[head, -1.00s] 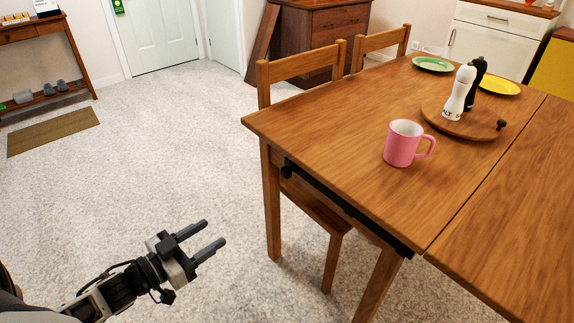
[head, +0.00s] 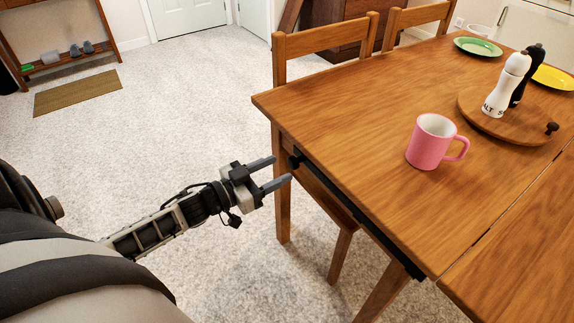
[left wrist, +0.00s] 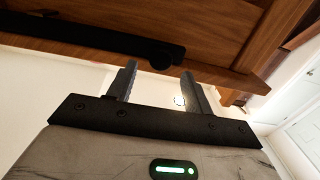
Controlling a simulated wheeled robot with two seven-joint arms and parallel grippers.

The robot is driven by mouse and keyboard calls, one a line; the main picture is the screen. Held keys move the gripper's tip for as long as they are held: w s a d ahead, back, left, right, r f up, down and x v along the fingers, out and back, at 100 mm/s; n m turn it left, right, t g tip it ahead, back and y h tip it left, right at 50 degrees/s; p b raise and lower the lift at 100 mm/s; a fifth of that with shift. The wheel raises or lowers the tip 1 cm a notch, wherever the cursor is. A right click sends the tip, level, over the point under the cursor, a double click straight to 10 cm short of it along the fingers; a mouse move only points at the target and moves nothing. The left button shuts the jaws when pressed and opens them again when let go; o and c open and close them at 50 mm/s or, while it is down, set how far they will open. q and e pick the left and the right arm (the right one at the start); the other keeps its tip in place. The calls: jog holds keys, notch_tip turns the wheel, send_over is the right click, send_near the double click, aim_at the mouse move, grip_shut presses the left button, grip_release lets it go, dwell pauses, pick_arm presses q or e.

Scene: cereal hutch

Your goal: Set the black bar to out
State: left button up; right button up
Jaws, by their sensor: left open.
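My right gripper is not in view.
The table (head: 340,115) carries a pink mug (head: 430,143) near its edge and a round board (head: 480,108) with white and black shakers. Wooden chairs (head: 325,38) stand at its far side.

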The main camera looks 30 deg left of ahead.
aim_at(293, 165)
pick_arm(q)
jog(key=shift+x, duration=2.05)
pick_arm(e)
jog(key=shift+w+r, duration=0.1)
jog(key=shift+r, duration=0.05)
